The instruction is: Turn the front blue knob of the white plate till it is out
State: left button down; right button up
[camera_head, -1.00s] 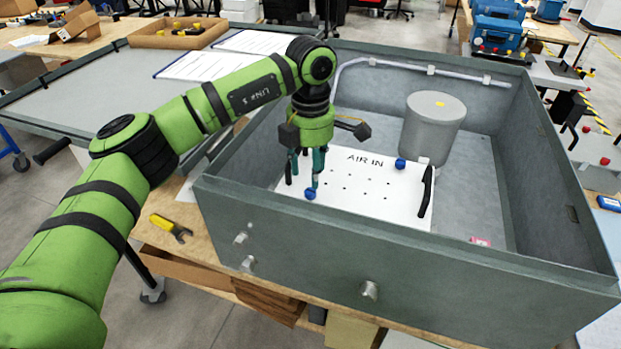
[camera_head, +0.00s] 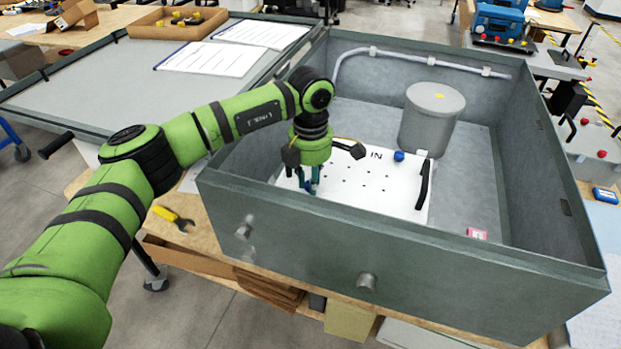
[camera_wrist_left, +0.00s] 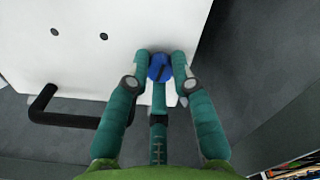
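The white plate (camera_head: 375,195) lies flat inside the grey box, with small dark holes and printed lettering. Its back blue knob (camera_head: 399,156) shows at the far right corner. My left gripper (camera_head: 308,188) points down at the plate's near left corner and mostly hides the front blue knob in the head view. In the left wrist view the front blue knob (camera_wrist_left: 159,68) sits between the teal fingertips, which close against both its sides. A third finger lies just below it. The knob appears still at the plate's corner. My right gripper is not in view.
The grey box (camera_head: 330,232) has high walls around the plate. A grey cylinder (camera_head: 432,120) stands behind the plate, and a black handle (camera_head: 423,185) rises at its right edge. A yellow-handled tool (camera_head: 172,217) lies on the table left of the box.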

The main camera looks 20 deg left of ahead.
pick_arm(q)
jog(key=shift+f+n+b, duration=0.25)
jog(key=shift+n+b, duration=0.05)
jog(key=shift+b, duration=0.45)
jog(key=shift+r+n+b, duration=0.15)
jog(key=shift+n+b, duration=0.35)
jog(key=shift+n, duration=0.1)
jog(key=shift+r, duration=0.1)
jog(key=c, duration=1)
grip_release()
jog(key=shift+c, duration=0.2)
notch_tip(320, 180, up, 12)
